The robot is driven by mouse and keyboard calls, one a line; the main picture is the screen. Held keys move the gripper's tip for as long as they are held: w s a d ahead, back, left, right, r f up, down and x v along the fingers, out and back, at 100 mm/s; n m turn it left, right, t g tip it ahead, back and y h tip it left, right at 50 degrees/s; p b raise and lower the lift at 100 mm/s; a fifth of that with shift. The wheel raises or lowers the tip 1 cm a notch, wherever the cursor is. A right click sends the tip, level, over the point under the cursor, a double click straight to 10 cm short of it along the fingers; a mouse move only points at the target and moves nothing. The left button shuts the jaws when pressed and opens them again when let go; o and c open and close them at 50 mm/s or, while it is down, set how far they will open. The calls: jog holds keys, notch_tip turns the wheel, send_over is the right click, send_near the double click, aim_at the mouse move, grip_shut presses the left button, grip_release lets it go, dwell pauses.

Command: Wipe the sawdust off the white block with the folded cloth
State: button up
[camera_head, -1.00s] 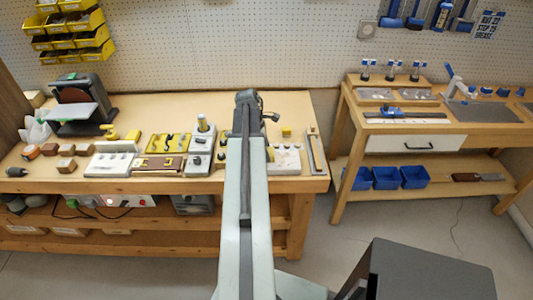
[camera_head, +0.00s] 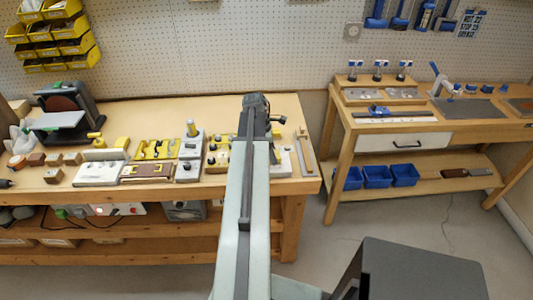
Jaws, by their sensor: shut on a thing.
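The jaws are hidden behind the arm. No folded cloth shows.
A second table (camera_head: 335,110) stands to the right across a floor gap. The bench's back strip is clear.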

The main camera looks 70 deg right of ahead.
jog(key=shift+s+d+r, duration=0.1)
jog(key=shift+s+d, duration=0.3)
jog(key=shift+s, duration=0.6)
jog(key=shift+s+d+f, duration=0.1)
jog(key=shift+s+d, duration=0.25)
jog(key=shift+s, duration=0.65)
jog(key=shift+s+d+r, duration=0.1)
jog(key=shift+s+d, duration=0.3)
jog(key=shift+s, duration=0.6)
jog(key=shift+w+a, duration=0.3)
jog(key=shift+w, duration=0.4)
jog(key=shift+w+a, duration=0.25)
jog(key=shift+w, duration=0.4)
jog(key=shift+w+a, duration=0.6)
jog(key=shift+w, duration=0.95)
jog(key=shift+w+a, duration=0.55)
jog(key=shift+w, duration=0.95)
jog(key=shift+w+a, duration=0.6)
jog(key=shift+w, duration=0.95)
notch_tip(320, 180, up, 6)
jog(key=p, duration=0.6)
